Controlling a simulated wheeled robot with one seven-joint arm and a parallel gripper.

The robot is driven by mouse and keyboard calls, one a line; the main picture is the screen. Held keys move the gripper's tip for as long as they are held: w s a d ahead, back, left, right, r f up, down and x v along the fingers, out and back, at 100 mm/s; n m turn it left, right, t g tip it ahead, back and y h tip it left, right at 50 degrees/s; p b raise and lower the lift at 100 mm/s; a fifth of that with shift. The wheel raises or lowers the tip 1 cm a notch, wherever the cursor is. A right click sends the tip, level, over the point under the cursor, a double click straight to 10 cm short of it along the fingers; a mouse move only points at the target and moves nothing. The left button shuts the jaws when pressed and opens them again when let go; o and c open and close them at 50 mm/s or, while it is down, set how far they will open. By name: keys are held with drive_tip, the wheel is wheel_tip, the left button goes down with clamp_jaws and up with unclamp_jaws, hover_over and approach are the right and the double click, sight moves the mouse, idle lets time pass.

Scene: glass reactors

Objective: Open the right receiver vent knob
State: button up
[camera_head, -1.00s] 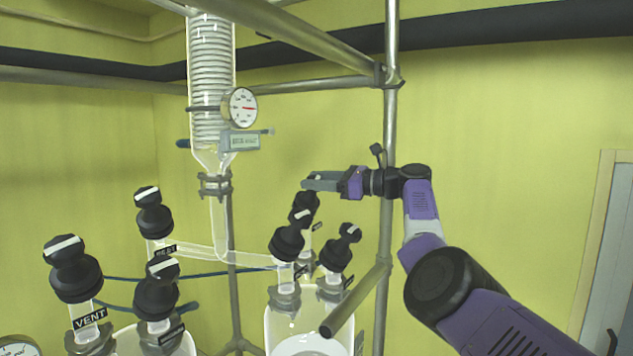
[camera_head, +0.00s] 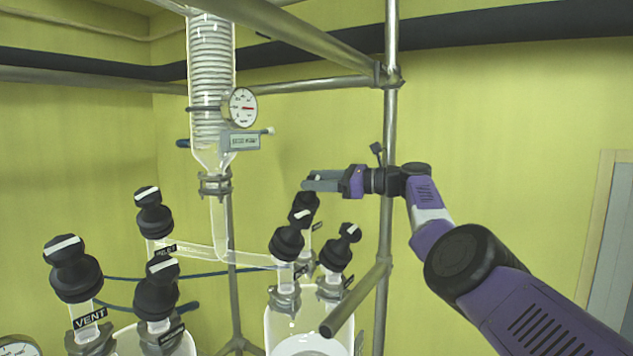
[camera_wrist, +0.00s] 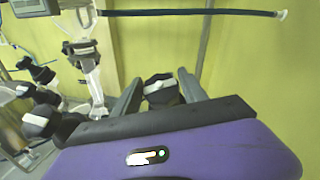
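The right receiver (camera_head: 279,326) is a clear glass vessel with several black knobs with white stripes on top. Its left knob (camera_head: 287,242) and right knob (camera_head: 337,250) stand in front, and its back knob (camera_head: 307,201) stands behind them. The labels by these knobs are too small to read. My gripper (camera_head: 307,182) points left at the top of the back knob. In the wrist view, a black knob with a white stripe (camera_wrist: 160,90) lies between the two spread fingers of my gripper (camera_wrist: 160,76), with gaps at its sides. The knob's lower part is hidden by the gripper body.
A left vessel carries several similar knobs, one on a neck labelled VENT (camera_head: 88,318). A glass coil column (camera_head: 210,80) with a gauge (camera_head: 240,107) hangs at upper left. A metal post (camera_head: 390,130) stands just behind my wrist.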

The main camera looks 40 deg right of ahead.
drive_tip(key=shift+o, duration=1.1)
drive_tip(key=shift+a+m+t+h, duration=0.1)
drive_tip(key=shift+m+t+h, duration=0.2)
drive_tip(key=shift+m, duration=0.2)
drive_tip(key=shift+m+t+h, duration=0.5)
drive_tip(key=shift+m+h, duration=0.1)
drive_tip(key=shift+m, duration=0.1)
